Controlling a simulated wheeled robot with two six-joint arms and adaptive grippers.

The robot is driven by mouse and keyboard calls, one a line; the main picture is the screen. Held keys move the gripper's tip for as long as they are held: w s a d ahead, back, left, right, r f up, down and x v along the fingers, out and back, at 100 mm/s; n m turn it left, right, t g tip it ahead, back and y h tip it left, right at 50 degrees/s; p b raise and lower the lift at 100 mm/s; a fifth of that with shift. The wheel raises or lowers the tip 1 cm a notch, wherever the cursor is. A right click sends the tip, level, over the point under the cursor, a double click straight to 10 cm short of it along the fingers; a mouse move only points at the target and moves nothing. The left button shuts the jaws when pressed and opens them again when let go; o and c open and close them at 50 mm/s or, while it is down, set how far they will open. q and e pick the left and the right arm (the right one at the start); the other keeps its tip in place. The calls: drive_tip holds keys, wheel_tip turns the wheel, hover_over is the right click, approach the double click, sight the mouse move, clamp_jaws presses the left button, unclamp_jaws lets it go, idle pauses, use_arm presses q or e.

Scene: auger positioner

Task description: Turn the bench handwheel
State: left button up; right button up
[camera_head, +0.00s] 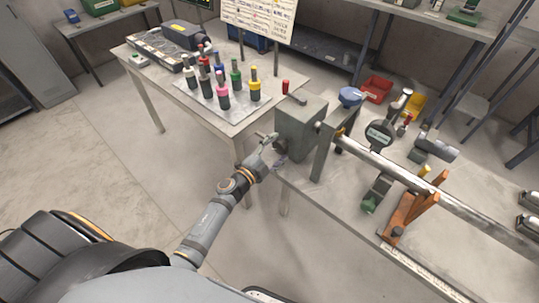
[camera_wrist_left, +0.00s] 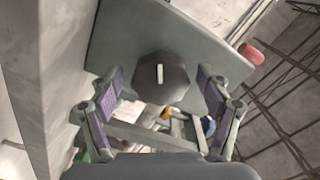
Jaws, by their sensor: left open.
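The handwheel (camera_wrist_left: 160,78) shows in the left wrist view as a dark grey, many-sided knob with a white mark, on the flat face of a grey plate or housing (camera_wrist_left: 204,38). My left gripper (camera_wrist_left: 158,92) is open, with one purple-padded finger on each side of the knob and gaps to it. In the head view my left gripper (camera_head: 277,150) is at the left side of the grey housing (camera_head: 301,124) at the bench's near left corner. The knob itself is hidden there.
A red-tipped lever (camera_head: 285,87) stands atop the housing. The bench (camera_head: 350,215) carries a long shaft (camera_head: 400,173), a dial gauge (camera_head: 379,134) and an orange stand (camera_head: 407,215). A side table (camera_head: 149,83) holds several coloured tool holders. Floor is open at the left.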

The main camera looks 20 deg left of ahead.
use_arm(q)
drive_tip(key=v, duration=1.1)
drive_tip(key=s+a+f+n+g+y, duration=0.2)
drive_tip(key=s+a+f+n, duration=0.1)
drive_tip(key=f, duration=0.6)
drive_tip(key=s+a+f+n+g+y, duration=0.2)
drive_tip(key=s+a+f+n, duration=0.1)
drive_tip(key=f, duration=0.7)
drive_tip(key=s+a+f+n+g+y, duration=0.3)
drive_tip(key=f, duration=0.6)
drive_tip(key=s+f+n+g, duration=0.2)
drive_tip(key=s+f, duration=0.3)
drive_tip(key=s, duration=0.4)
drive_tip(key=s+d+f+n+g, duration=0.1)
drive_tip(key=s+f+g, duration=0.3)
drive_tip(key=s, duration=0.5)
drive_tip(key=s+d+f+n+g, duration=0.1)
drive_tip(key=s+f+n+g, duration=0.1)
drive_tip(key=s+f, duration=0.6)
drive_tip(key=shift+s+d+n+g, duration=0.25)
drive_tip(key=shift+s+n+g, duration=0.15)
drive_tip(key=shift+s+n, duration=0.5)
drive_tip(key=shift+w, duration=0.1)
